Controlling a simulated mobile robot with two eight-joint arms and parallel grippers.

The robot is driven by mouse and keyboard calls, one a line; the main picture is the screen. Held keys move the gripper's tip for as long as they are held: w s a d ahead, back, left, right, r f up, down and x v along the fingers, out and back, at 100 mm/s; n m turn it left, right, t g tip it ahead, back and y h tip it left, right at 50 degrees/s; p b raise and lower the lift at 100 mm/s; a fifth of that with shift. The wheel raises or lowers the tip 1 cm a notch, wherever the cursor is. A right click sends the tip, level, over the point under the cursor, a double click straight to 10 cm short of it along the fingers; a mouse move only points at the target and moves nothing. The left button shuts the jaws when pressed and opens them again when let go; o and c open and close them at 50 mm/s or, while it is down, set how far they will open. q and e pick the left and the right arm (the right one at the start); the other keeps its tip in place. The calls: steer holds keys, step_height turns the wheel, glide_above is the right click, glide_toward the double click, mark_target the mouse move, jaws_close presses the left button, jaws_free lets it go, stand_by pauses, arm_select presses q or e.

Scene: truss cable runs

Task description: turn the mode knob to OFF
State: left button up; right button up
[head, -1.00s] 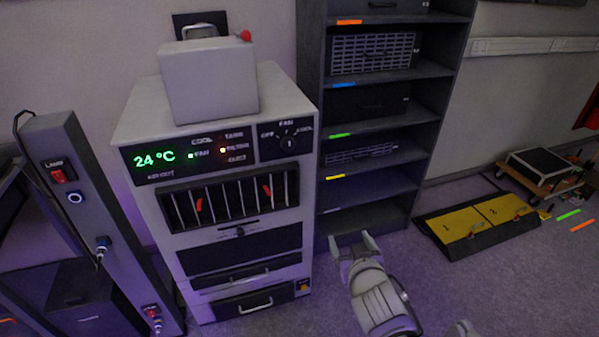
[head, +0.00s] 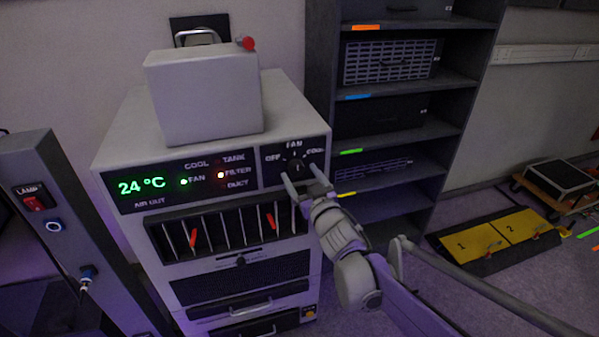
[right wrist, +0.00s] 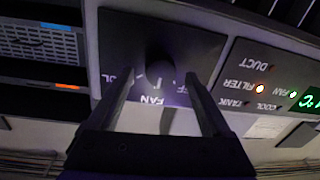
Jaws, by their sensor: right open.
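The mode knob (head: 296,163) is a dark round knob on the black FAN panel at the upper right of the white cooling unit (head: 125,235). OFF is printed at its left, FAN above and COOL at its right. My right gripper (head: 305,180) is open just in front of and below the knob in the head view. In the right wrist view the picture is upside down, and the dark knob (right wrist: 160,68) lies between the two open fingers (right wrist: 157,88). I cannot tell whether they touch it. The pointer's direction is not clear. My left gripper is not in view.
A display (head: 141,186) reads 24 °C beside small lit lamps. A dark shelf rack (head: 465,100) stands close at the right. A post with a LAMP switch (head: 33,200) stands at the left.

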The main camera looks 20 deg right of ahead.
steer(key=shift+w, duration=0.8)
jaws_close()
steer(key=shift+a+n, duration=0.1)
steer(key=shift+n, duration=0.3)
steer(key=n+p, duration=0.1)
steer(key=n, duration=0.3)
steer(key=shift+r+n, duration=0.1)
steer(key=shift+n, duration=0.2)
steer(key=shift+n+g+h+p, duration=0.3)
steer(key=shift+n+p, duration=0.4)
steer(key=shift+n, duration=1.4)
